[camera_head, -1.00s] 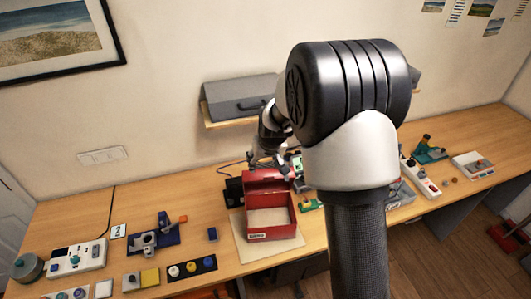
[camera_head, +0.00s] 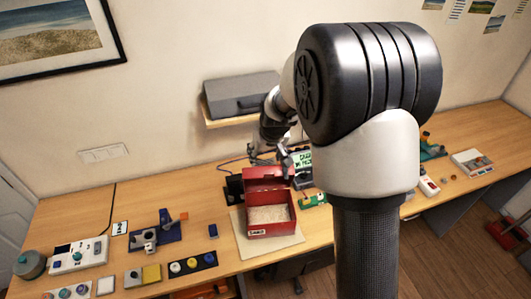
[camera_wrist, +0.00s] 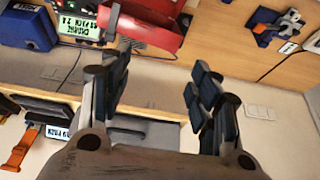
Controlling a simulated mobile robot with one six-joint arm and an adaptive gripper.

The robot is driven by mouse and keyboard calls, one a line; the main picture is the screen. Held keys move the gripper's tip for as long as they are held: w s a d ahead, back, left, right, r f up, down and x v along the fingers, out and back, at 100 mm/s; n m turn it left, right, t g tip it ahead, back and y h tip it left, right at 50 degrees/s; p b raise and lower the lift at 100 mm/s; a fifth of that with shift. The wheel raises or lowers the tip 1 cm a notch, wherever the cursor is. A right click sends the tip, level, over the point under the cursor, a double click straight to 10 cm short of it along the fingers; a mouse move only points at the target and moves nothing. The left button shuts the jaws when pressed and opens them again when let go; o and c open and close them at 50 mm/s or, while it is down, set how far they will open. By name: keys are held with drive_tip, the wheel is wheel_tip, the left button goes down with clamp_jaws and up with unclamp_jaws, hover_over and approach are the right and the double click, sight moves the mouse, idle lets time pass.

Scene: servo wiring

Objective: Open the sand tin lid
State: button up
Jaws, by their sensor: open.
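The red sand tin (camera_head: 270,230) stands on a pale mat on the desk, with light sand (camera_head: 268,214) inside. Its red lid (camera_head: 265,178) is raised at the back, and the tin is open at the top. My gripper (camera_head: 284,160) is just behind and above the lid, partly hidden by my arm. In the wrist view my gripper (camera_wrist: 160,88) has its two fingers spread with nothing between them. A red part, seemingly the lid (camera_wrist: 145,25), lies beyond the fingertips; I cannot tell if anything touches.
A green-screened device (camera_head: 302,159) stands right behind the tin. A grey case (camera_head: 241,96) rests on the wall shelf above. A blue clamp-like fixture (camera_head: 165,235) and a row of knobs (camera_head: 192,265) lie left of the tin. My arm hides part of the desk's right.

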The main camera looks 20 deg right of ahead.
idle(0.3)
drive_tip(key=v, duration=1.2)
